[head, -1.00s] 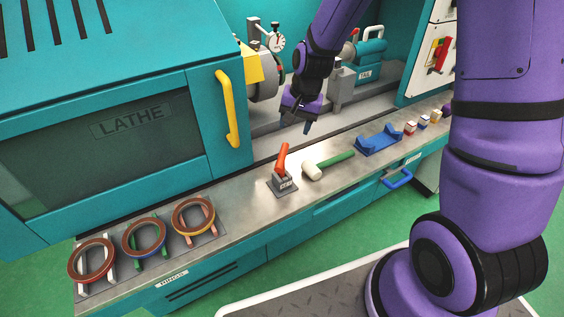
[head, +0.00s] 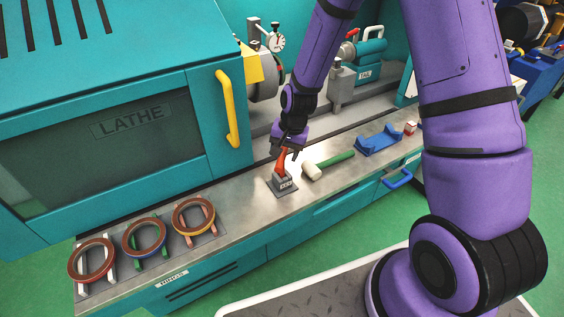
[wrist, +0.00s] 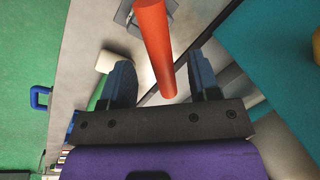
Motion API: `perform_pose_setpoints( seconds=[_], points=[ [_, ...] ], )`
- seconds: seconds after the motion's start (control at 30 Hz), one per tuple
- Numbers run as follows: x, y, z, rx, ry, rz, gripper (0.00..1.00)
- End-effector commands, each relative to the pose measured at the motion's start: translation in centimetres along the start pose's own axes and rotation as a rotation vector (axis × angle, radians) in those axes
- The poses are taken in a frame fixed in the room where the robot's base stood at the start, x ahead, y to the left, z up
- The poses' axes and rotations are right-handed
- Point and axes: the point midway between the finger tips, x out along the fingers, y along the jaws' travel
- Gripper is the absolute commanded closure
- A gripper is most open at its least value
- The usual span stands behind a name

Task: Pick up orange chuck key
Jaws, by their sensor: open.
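The orange chuck key (head: 280,167) stands tilted in a small grey holder (head: 284,187) on the metal bench top. My gripper (head: 287,153) is open at the key's upper end. In the wrist view the orange chuck key (wrist: 156,45) reaches down between the two fingers of my gripper (wrist: 162,75), with a gap on each side. In the head view the fingers partly hide the key's top.
A mallet with a white head (head: 312,172) and green handle lies just right of the holder. A blue cradle (head: 378,144) is farther right. The lathe door (head: 110,150) stands behind.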

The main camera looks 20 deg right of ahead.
Motion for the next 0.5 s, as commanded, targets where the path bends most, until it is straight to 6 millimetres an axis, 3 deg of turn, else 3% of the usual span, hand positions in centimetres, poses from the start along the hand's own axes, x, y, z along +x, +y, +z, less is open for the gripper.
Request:
perform_pose_setpoints(
  seconds=[0.2, 0.5],
  points=[
    [2.3, -0.1, 0.1, 0.0, -0.002, 0.001, 0.44],
    [2.6, -0.1, 0.0, 0.0, 0.001, 0.0, 0.44]
  ],
)
